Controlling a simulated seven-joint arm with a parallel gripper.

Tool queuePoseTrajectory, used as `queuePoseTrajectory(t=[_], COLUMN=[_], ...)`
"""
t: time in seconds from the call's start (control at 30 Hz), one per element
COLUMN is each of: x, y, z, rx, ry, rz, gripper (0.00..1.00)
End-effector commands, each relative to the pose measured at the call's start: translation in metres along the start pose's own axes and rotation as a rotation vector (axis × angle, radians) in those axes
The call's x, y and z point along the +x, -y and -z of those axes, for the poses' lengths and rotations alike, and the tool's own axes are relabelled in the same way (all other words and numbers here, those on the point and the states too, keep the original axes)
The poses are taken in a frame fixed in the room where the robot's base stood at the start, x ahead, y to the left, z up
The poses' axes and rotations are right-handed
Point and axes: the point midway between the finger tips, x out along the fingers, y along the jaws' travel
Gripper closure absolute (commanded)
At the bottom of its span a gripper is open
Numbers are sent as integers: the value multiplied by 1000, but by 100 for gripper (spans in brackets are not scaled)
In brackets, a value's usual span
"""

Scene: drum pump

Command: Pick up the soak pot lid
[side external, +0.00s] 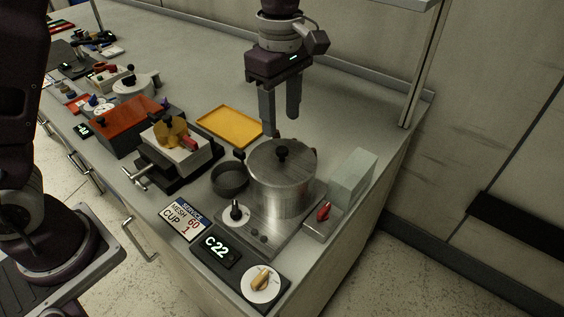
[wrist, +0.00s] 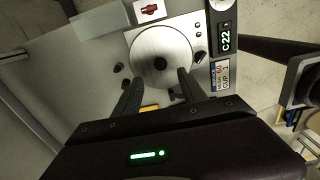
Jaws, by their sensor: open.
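The soak pot lid (side external: 268,158) is a round metal disc with a black knob (side external: 281,153) at its centre. It sits on the tall metal soak pot (side external: 283,190), which stands on a flat hotplate base. In the wrist view the lid (wrist: 147,52) is seen from above with its dark knob (wrist: 161,63) beyond the fingertips. My gripper (side external: 281,122) is open and empty, its fingers pointing down above and behind the lid. The fingertips (wrist: 160,76) show on either side of the near part of the lid, apart from the knob.
A small dark pan (side external: 229,182) stands left of the pot. A pale translucent block (side external: 352,178) and a red knob (side external: 323,212) are at right. A yellow tray (side external: 230,126) lies behind. A C22 display (side external: 216,246) and service card (side external: 184,218) are in front.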

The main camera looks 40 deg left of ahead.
Motion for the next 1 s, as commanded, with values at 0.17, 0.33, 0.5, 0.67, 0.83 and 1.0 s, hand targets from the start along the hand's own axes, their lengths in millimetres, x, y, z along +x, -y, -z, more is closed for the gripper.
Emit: queuePoseTrajectory(t=[0.17,0.33,0.5,0.67,0.83,1.0], x=[23,55,74,75,75,75], y=[-2,4,3,2,2,2], z=[-3,-4,-4,-4,-4,-4], rx=[-31,-29,-29,-28,-28,-28], ry=[-3,-3,-2,-2,-2,-2], rz=[10,11,7,6,6,6], gripper=[51,51,51,51,77,100])
